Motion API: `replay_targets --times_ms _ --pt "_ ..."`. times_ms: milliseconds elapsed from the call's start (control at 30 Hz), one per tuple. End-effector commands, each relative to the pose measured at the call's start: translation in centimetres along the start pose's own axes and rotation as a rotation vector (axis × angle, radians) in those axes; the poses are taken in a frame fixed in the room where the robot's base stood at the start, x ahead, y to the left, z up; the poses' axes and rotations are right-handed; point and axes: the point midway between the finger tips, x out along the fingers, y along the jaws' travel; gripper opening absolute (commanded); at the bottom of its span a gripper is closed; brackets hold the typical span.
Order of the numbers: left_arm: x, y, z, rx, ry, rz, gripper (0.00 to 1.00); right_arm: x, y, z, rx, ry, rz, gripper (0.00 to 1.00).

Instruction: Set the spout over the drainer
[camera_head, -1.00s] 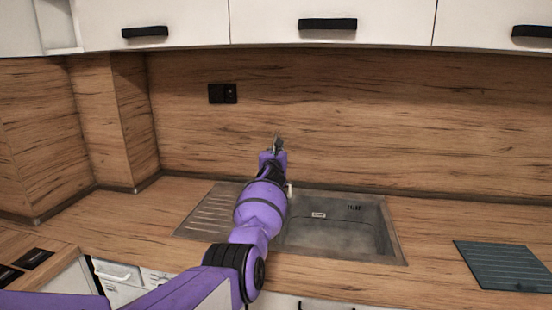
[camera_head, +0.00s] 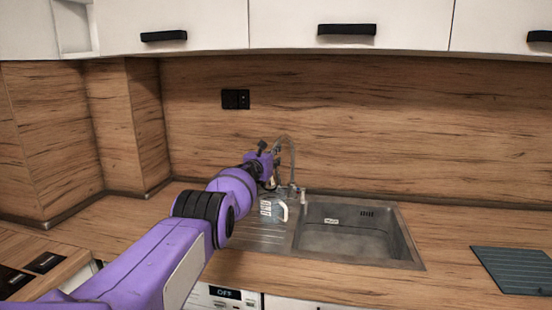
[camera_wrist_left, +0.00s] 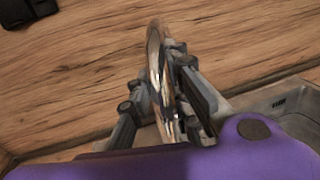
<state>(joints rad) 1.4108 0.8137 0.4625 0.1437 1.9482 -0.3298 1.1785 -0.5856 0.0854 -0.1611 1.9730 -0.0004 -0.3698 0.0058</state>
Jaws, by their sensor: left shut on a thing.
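The chrome spout (camera_head: 291,152) rises from the tap base at the back of the sink and arches left, towards the drainer side. My left gripper (camera_head: 268,152) is at the spout's raised end. In the left wrist view the gripper (camera_wrist_left: 155,88) has a finger on each side of the spout (camera_wrist_left: 155,50) and is shut on it. The ridged steel drainer (camera_head: 255,238) lies left of the basin, partly hidden by my arm. The spout's tip is hidden behind the gripper. My right gripper is not in view.
A clear jug with a pale handle (camera_head: 284,211) stands by the drainer, below the gripper. The empty basin (camera_head: 345,240) is right of it. A dark ribbed mat (camera_head: 512,268) lies on the counter at right. White cupboards (camera_head: 400,22) hang above.

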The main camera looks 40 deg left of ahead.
Motion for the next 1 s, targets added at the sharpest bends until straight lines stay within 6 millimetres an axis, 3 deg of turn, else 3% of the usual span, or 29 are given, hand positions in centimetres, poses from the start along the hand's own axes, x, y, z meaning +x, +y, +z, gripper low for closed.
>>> replay_targets --times_ms 33,467,500,633,1000 --pt "0.05 0.47 0.92 -0.003 -0.010 0.000 0.00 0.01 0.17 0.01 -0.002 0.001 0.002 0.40" --pt "-0.01 0.67 1.12 -0.006 -0.010 -0.006 0.00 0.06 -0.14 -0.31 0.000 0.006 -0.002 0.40" --pt "-0.01 0.69 1.13 -0.006 -0.010 -0.005 0.20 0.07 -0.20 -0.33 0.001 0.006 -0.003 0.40" --pt "-0.02 0.61 0.93 -0.005 -0.007 -0.007 0.36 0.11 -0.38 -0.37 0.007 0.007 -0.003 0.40" --pt "-0.02 0.21 0.42 -0.004 -0.002 -0.004 0.36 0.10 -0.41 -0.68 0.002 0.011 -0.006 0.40"
